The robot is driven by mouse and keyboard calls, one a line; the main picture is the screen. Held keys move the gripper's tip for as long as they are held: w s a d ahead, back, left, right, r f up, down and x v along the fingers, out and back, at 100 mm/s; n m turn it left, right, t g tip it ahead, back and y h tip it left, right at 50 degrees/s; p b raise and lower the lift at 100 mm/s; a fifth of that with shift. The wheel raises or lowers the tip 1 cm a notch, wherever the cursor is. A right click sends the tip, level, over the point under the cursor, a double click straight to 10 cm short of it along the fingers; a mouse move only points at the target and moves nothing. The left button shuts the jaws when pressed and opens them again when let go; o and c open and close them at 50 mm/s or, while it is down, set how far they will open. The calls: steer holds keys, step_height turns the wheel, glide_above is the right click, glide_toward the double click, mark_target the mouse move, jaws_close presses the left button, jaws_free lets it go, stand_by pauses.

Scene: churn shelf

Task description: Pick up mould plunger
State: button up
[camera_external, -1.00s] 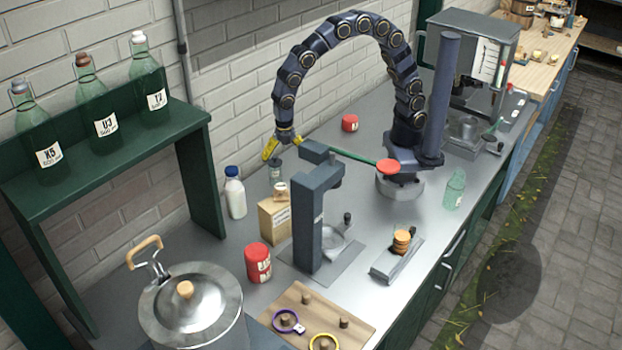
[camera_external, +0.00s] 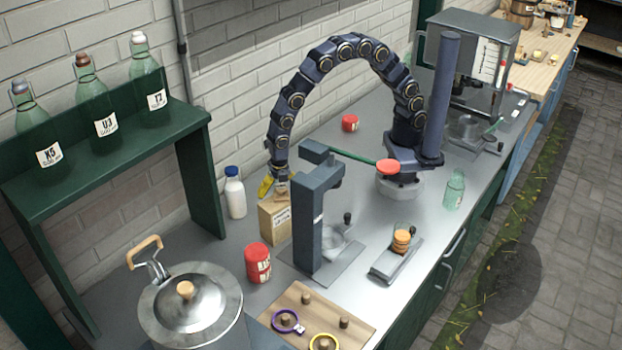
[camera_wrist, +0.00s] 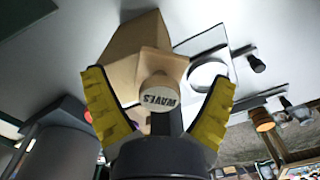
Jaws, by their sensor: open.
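What I take to be the mould plunger (camera_wrist: 160,97) is a pale round wooden disc marked WAVES on a tan wooden piece, by a cardboard-coloured box (camera_wrist: 125,42). In the wrist view it lies between the two yellow fingers of my gripper (camera_wrist: 162,77), with gaps on both sides. In the external view my gripper (camera_external: 275,187) is low over the tan labelled box (camera_external: 275,222), beside a wooden piece (camera_external: 283,196) on its top. The gripper is open and holds nothing. The plunger's lower part is hidden.
A dark press (camera_external: 305,225) with a green, red-knobbed lever (camera_external: 388,167) stands just right of the box. A milk bottle (camera_external: 235,192) is to its left, a red tin (camera_external: 257,263) in front. A large lidded pot (camera_external: 195,305) stands at the front left.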

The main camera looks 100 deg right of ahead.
steer(key=c, duration=1.3)
steer(key=shift+r, duration=0.1)
step_height(320, 180, up, 27)
steer(key=shift+w+r, duration=0.1)
steer(key=shift+r, duration=0.05)
glide_above(274, 200)
step_height(274, 200, down, 23)
steer(key=shift+r, duration=0.1)
steer(key=shift+f, duration=2.1)
